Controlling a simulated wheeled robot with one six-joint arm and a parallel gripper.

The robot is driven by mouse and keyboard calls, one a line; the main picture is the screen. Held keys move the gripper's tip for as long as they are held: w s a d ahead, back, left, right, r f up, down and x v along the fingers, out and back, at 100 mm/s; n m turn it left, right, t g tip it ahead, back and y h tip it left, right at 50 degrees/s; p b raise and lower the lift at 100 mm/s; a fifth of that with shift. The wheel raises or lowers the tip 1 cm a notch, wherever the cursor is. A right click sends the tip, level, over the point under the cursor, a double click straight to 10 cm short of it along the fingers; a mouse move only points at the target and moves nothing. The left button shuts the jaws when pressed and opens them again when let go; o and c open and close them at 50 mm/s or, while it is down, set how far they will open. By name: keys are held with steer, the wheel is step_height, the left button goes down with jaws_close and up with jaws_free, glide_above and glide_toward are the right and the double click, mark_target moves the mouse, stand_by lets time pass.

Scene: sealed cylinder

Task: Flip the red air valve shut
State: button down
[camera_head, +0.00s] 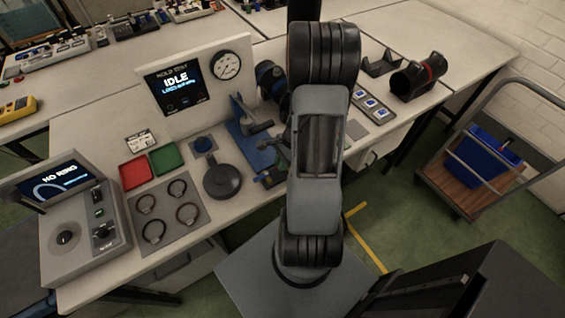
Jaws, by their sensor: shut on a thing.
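I cannot make out the red air valve; it may be behind my arm. A blue clamp fixture (244,122) with a grey rod stands on the bench just left of my arm. A small dark block with a green part (271,178) lies at its front, partly covered by my arm. A dark cylinder with a blue band (268,80) stands behind the fixture. My gripper is hidden behind my own upright arm, so its jaws and anything in them do not show.
A panel reading IDLE with a gauge (226,65) stands behind. A NO RING console (78,225), red tray (135,172), green tray (166,158) and ring mat (190,232) are left. A red-banded cylinder (406,84) is right, and a cart (452,190) stands on the floor.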

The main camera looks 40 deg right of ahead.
steer(key=c, duration=1.1)
jaws_free()
steer(key=shift+r, duration=0.1)
steer(key=w+v, duration=0.1)
steer(key=v, duration=1.2)
steer(key=shift+s+r, duration=0.35)
steer(key=shift+s, duration=0.1)
steer(key=shift+d, duration=0.1)
steer(key=a+r+n+t+h, duration=0.1)
steer(key=a+r+n, duration=0.3)
steer(key=a+n, duration=0.2)
steer(key=s+a+r+n+t+h, duration=0.1)
steer(key=a+r+n+h, duration=0.1)
steer(key=a+n, duration=0.5)
steer(key=a+r+n+t+h, duration=0.1)
steer(key=a+r+n, duration=0.4)
steer(key=a+n, duration=0.1)
steer(key=shift+s+a+r+n+t+h, duration=0.15)
steer(key=shift+a+r+n+t+h, duration=0.2)
steer(key=shift+a, duration=0.35)
